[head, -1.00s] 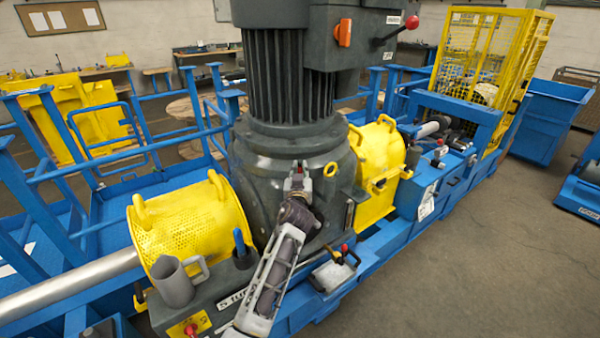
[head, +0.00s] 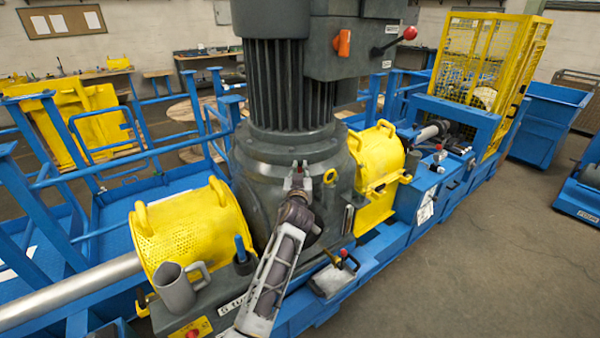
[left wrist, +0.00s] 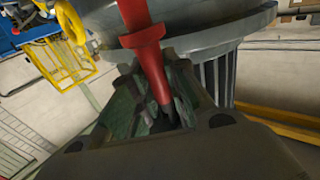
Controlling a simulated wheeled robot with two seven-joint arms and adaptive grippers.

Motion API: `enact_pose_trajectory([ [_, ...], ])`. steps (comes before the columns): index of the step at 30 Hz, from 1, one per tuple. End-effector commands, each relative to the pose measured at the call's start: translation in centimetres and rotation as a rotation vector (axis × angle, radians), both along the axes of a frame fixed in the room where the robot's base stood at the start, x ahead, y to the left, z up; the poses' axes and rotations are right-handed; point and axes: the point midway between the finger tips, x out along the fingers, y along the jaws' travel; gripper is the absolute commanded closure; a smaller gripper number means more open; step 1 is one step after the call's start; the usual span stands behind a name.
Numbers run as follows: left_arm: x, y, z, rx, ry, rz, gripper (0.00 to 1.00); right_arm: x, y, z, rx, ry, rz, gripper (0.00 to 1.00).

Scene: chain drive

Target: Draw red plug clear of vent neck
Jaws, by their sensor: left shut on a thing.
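The red plug (left wrist: 148,50) shows in the left wrist view as a red rod with a wider collar, its lower end between the fingers. My left gripper (left wrist: 165,110) is shut on it. In the head view my left gripper (head: 298,175) is at the front of the dark grey gearbox housing (head: 262,170), under the finned motor. The plug is too small there to make out clearly. I cannot pick out the vent neck, so I cannot tell whether the plug is in it or clear. My right gripper is not in view.
Yellow guards (head: 188,232) flank the housing. A grey mug (head: 177,288) and a blue-handled tool (head: 242,255) stand on the front left ledge. A small box with a red-tipped lever (head: 335,277) is right of my forearm. Open floor (head: 480,260) lies to the right.

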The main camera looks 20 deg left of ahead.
Motion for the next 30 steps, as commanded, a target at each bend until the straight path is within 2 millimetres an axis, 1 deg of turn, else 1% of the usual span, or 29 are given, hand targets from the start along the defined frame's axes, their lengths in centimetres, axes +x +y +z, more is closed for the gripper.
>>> enact_pose_trajectory([
  [21, 0.0, 0.0, 2.3, -0.001, -0.001, 0.000, 1.00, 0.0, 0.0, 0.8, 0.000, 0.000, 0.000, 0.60],
  [30, 0.0, 0.0, 2.8, -0.001, 0.000, -0.001, 1.00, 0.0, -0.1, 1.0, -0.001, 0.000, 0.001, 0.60],
])
